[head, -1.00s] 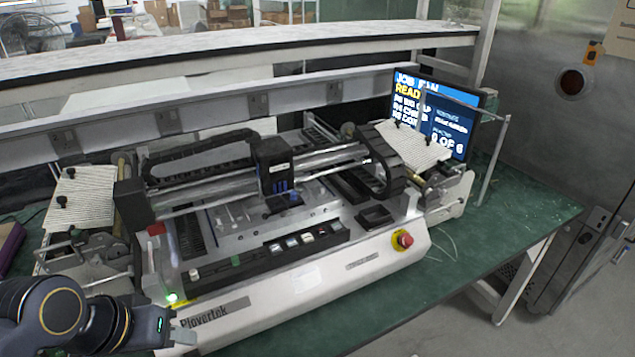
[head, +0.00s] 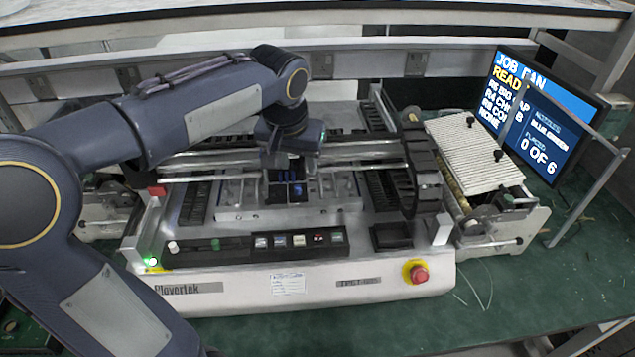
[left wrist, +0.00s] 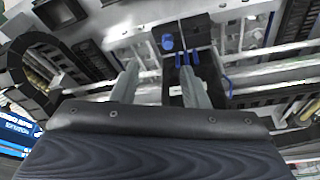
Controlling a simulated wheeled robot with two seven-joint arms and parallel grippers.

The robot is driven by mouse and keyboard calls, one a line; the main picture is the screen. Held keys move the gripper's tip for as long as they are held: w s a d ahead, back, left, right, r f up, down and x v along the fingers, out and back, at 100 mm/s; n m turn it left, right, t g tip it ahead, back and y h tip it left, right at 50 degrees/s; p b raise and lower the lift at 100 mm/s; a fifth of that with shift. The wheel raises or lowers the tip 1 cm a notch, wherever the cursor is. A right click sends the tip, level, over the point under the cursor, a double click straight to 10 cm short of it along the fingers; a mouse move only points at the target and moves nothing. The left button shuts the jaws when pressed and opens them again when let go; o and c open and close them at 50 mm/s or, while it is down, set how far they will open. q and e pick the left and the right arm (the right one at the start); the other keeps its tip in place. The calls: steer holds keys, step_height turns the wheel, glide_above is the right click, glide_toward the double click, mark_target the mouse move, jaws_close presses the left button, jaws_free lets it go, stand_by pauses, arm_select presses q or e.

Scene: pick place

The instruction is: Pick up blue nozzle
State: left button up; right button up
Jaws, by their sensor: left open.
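My left gripper (head: 288,152) hangs over the middle of the white machine (head: 330,290), at its gantry head. In the left wrist view its two grey fingers (left wrist: 160,70) are spread, with nothing held between them. A small round blue part (left wrist: 167,42), which looks like the blue nozzle, shows just beyond the fingertips, between their lines. It appears apart from both fingers. Several blue pieces (left wrist: 189,58) on the dark gantry head lie beside and behind the right finger. In the head view, blue parts (head: 297,189) show just below my gripper. My right gripper is in neither view.
Gantry rails (head: 360,157) cross the machine beside my gripper. A black cable chain (head: 424,168) stands to the right. A control strip (head: 258,244) and a red stop button (head: 419,274) are in front. A ribbed feeder plate (head: 470,150) and a screen (head: 543,115) are at right.

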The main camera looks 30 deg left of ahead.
mark_target(297, 187)
arm_select(q)
steer(key=x, duration=0.4)
steer(key=s+a+x, duration=0.1)
steer(key=x, duration=0.1)
steer(key=shift+f, duration=0.35)
steer(key=shift+w+f, duration=0.25)
steer(key=shift+f, duration=0.25)
jaws_close()
